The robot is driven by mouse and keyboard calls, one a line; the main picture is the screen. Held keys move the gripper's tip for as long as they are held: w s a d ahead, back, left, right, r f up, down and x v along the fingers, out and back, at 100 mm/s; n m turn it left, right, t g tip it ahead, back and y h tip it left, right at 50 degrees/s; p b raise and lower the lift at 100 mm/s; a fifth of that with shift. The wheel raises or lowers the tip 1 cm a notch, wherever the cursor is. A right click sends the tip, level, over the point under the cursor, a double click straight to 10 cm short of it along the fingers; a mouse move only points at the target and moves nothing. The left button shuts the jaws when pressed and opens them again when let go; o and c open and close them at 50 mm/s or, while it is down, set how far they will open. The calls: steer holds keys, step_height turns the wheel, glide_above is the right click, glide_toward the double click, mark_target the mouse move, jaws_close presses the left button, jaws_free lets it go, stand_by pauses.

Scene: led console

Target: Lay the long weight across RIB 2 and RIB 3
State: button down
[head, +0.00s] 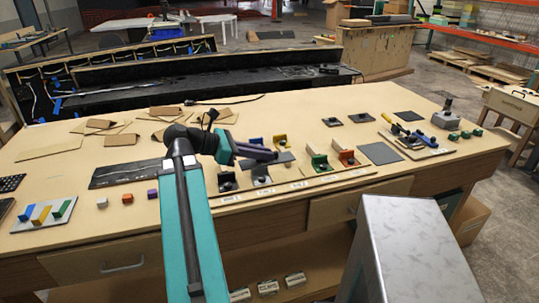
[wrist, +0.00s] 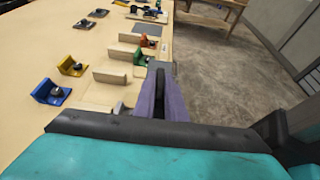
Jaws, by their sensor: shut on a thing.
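My gripper (head: 276,155), with two purple fingers, points right over the workbench, above the row of coloured brackets. In the wrist view its fingers (wrist: 162,98) are shut on a narrow dark grey piece (wrist: 160,80). It appears to be the long weight, seen nearly end-on and mostly hidden by the fingers. Light wooden ribs stand left of the fingers: a near one (wrist: 112,77) and a farther one (wrist: 116,52). Their numbers cannot be read, so I cannot tell which are RIB 2 and RIB 3. White labels (head: 300,185) run along the bench front.
A green bracket (head: 320,165) and an orange-red bracket (head: 346,156) stand near the ribs. A yellow bracket (wrist: 72,66) and a blue bracket (wrist: 50,92) lie farther left in the wrist view. Cardboard pieces (head: 110,125) lie at the back left. Bare wood shows at the back centre.

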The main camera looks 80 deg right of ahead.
steer(key=shift+s+a+f, duration=0.1)
steer(key=shift+s+a, duration=0.55)
steer(key=shift+s, duration=0.3)
steer(key=shift+d, duration=0.15)
steer(key=d+p, duration=0.2)
steer(key=shift+w+p, duration=0.25)
steer(key=shift+p, duration=0.15)
steer(key=w+d+p, duration=0.1)
steer(key=d+p, duration=0.1)
steer(key=d, duration=0.4)
steer(key=w+d+f+p, duration=0.1)
steer(key=d+p, duration=0.1)
steer(key=d, duration=0.5)
steer(key=shift+w+d+f, duration=0.25)
steer(key=shift+f, duration=0.1)
steer(key=shift+f+p, duration=1.05)
steer(key=shift+f, duration=0.55)
